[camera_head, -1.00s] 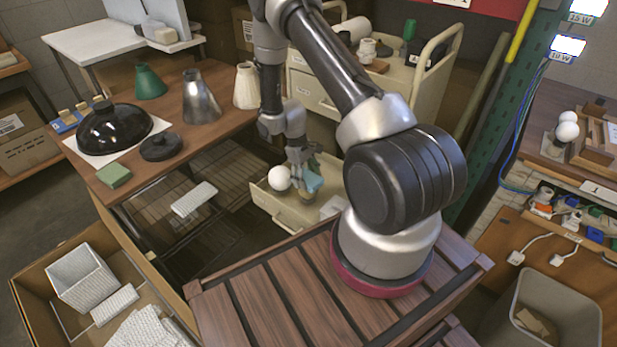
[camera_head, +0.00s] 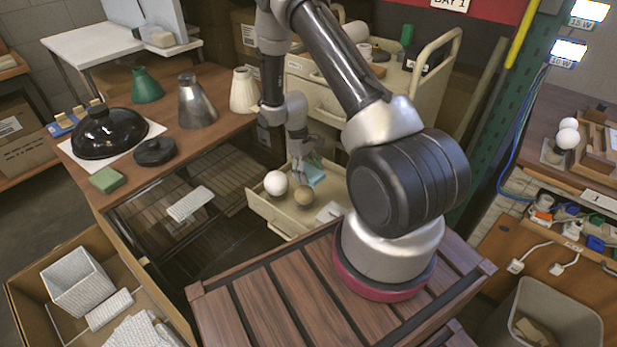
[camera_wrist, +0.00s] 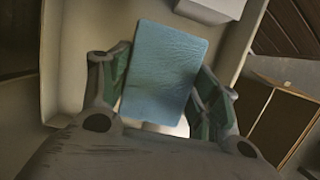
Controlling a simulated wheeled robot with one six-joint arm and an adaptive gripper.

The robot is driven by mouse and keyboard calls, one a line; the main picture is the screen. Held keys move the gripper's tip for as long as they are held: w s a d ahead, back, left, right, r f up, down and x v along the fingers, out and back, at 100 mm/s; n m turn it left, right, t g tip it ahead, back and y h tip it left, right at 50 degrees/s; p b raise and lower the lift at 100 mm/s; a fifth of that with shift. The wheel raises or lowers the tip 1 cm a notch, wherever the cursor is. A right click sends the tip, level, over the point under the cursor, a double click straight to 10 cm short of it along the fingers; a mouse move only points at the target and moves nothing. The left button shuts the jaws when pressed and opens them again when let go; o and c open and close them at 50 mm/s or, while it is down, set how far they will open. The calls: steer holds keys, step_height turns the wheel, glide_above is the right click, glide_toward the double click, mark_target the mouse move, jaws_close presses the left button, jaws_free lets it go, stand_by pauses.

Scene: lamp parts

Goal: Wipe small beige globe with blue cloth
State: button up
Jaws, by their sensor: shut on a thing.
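The blue cloth (camera_head: 313,174) is held in my gripper (camera_head: 300,168) over the open drawer. In the wrist view the blue cloth (camera_wrist: 163,72) shows as a flat rectangle between the green-padded fingers of my gripper (camera_wrist: 165,88), which are shut on it. The small beige globe (camera_head: 303,197) sits in the drawer, just in front of the gripper and cloth. I cannot tell whether the cloth touches it. The globe is not visible in the wrist view. A white globe (camera_head: 275,183) lies to its left in the same drawer.
The open drawer (camera_head: 283,224) has raised walls around the globes. A white box (camera_head: 329,212) lies at its right end. The brown table (camera_head: 160,190) with lamp shades stands to the left. The slatted wooden top (camera_head: 260,290) is clear in front.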

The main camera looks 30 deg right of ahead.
mark_target(311, 172)
steer(key=shift+r, duration=2.45)
